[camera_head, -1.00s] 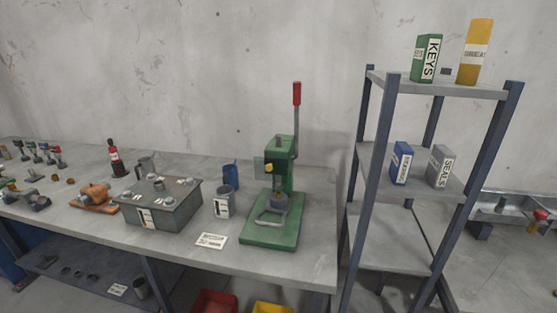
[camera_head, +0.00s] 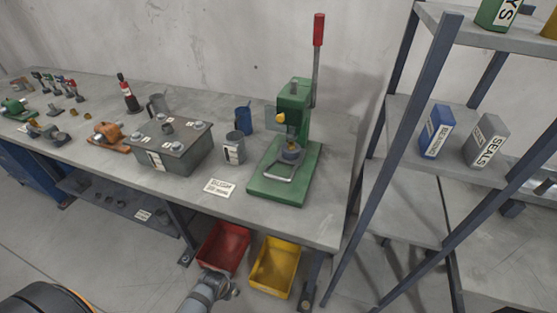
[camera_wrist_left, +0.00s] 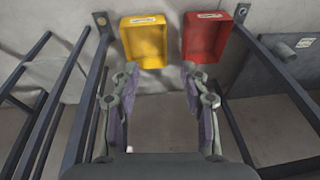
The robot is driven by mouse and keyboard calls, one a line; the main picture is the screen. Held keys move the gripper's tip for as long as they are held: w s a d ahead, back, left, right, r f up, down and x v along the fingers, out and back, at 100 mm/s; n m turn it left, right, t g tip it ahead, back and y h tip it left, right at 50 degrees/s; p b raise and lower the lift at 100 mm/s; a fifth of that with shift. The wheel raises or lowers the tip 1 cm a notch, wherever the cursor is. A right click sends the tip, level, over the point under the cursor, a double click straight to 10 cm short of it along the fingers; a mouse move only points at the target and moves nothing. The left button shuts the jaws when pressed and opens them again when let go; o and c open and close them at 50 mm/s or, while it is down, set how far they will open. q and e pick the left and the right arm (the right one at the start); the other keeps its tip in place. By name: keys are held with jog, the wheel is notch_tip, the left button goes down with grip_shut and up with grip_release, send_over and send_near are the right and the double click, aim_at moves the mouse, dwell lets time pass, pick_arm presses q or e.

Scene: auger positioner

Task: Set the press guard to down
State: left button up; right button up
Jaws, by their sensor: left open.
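The green press (camera_head: 287,150) stands on the right part of the workbench, with a grey lever and red grip (camera_head: 319,30) pointing up. A yellow knob (camera_head: 281,118) sits at the front of its head, beside a faint clear panel that looks like the guard; its exact position is hard to tell. A grey looped bar (camera_head: 281,171) is low over the press base. My left gripper (camera_wrist_left: 160,70) is open and empty in the left wrist view, its two fingers apart, away from the press. My right gripper is not in view.
A red bin (camera_head: 224,247) and yellow bin (camera_head: 275,267) stand under the bench. A grey cup (camera_head: 235,148), blue cup (camera_head: 243,119) and grey box (camera_head: 170,147) are left of the press. A shelf rack (camera_head: 410,210) stands right of the bench.

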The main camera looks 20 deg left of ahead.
pick_arm(q)
jog(key=w+d+r+t+p, duration=0.15)
jog(key=w+r, duration=0.35)
jog(key=r, duration=0.9)
jog(key=t+h, duration=0.1)
jog(key=t, duration=1.3)
send_near(279, 119)
jog(key=w+p, duration=0.3)
jog(key=w, duration=0.5)
jog(key=shift+w+d+r, duration=0.1)
jog(key=shift+r, duration=0.05)
grip_shut()
